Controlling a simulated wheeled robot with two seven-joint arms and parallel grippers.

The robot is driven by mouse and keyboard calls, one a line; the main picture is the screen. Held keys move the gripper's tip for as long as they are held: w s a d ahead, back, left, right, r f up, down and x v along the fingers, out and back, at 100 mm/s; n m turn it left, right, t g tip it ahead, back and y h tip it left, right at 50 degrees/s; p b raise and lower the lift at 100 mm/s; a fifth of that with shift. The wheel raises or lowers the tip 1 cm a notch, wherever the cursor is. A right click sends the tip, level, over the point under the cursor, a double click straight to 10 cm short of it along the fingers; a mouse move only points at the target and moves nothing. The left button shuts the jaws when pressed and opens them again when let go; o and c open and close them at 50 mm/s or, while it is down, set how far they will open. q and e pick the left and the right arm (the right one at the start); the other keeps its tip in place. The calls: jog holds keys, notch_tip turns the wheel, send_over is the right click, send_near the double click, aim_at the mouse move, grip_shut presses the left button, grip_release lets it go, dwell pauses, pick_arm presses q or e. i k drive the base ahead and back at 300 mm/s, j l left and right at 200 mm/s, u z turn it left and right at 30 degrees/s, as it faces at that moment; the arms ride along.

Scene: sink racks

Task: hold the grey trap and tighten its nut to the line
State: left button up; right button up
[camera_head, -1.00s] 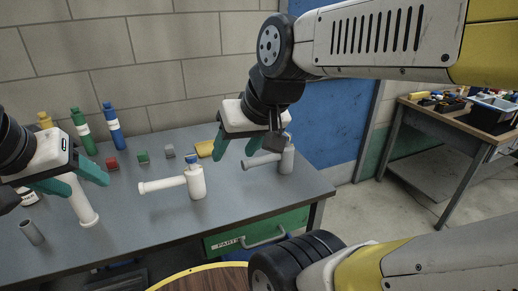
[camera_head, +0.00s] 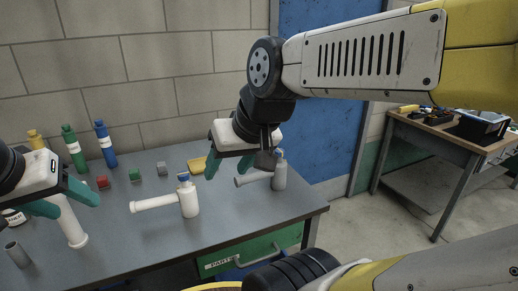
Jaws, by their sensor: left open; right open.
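A grey trap (camera_head: 280,175) stands upright at the right end of the bench, its side pipe pointing left. Its blue nut on top is partly hidden behind my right wrist. My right gripper (camera_head: 229,167) is open and empty, fingers down, left of the trap body and near its side pipe; I cannot tell the depth gap. A white trap (camera_head: 189,201) with a blue nut stands mid-bench, its pipe also pointing left. My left gripper (camera_head: 66,202) is open at the left, in front of a third pale fitting (camera_head: 75,236) that it partly hides. The tightening line cannot be made out.
Yellow, green (camera_head: 73,148) and blue (camera_head: 105,145) bottles stand at the back left. Red, green and grey small blocks (camera_head: 162,168) and a yellow item (camera_head: 197,163) lie along the back. A grey cup (camera_head: 18,254) is front left. The front middle is clear.

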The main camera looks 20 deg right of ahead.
aim_at(281, 152)
jog(key=l, duration=1.7)
